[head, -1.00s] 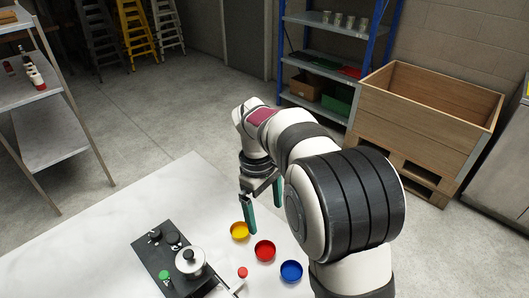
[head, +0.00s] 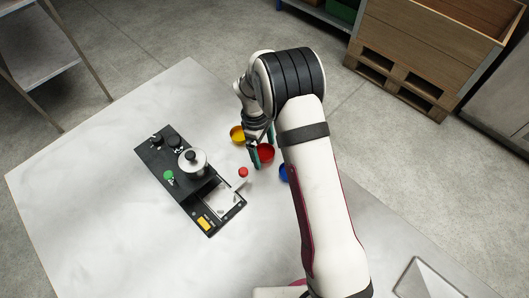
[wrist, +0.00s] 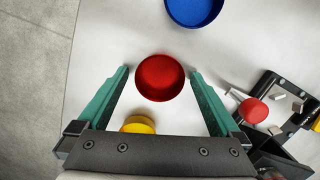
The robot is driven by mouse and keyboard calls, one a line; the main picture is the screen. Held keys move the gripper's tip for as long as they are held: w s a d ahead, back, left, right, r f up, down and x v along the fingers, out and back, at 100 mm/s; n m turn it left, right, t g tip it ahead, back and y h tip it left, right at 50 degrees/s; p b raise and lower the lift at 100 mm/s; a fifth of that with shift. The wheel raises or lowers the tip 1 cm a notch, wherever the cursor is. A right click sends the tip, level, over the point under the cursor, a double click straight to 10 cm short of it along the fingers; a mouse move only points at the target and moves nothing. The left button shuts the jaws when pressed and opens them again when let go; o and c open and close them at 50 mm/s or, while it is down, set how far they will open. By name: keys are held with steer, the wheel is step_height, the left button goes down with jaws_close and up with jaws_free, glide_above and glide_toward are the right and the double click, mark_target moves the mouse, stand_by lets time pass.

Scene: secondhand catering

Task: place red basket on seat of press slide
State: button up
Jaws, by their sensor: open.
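The red basket (head: 265,153) is a small round open bowl on the white table. In the wrist view the red basket (wrist: 160,78) lies between and just beyond the tips of my gripper (wrist: 158,72). The gripper's two green fingers are spread apart with nothing between them held. In the head view my gripper (head: 262,150) is close above the red basket and partly covers it. The press (head: 190,175) is a black unit with dials, a silver cylinder, a green button and a red-knobbed lever. Its slide (head: 222,202) extends toward the front with a pale, empty seat.
A yellow basket (head: 237,133) stands to the left of the red one, and a blue basket (wrist: 194,8) on its other side. The red lever knob (wrist: 253,110) is close to the right finger in the wrist view. Bare table (head: 90,200) lies left of the press.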

steer(key=c, duration=1.5)
step_height(320, 180, up, 4)
steer(key=shift+r, duration=0.1)
steer(key=s+d+r, duration=0.4)
steer(key=d+r, duration=0.3)
steer(key=d, duration=0.4)
steer(key=m, duration=0.4)
glide_above(222, 200)
steer(key=f, duration=0.5)
steer(key=shift+w, duration=0.2)
step_height(222, 200, down, 3)
steer(key=shift+a+f, duration=0.15)
steer(key=shift+f, duration=0.4)
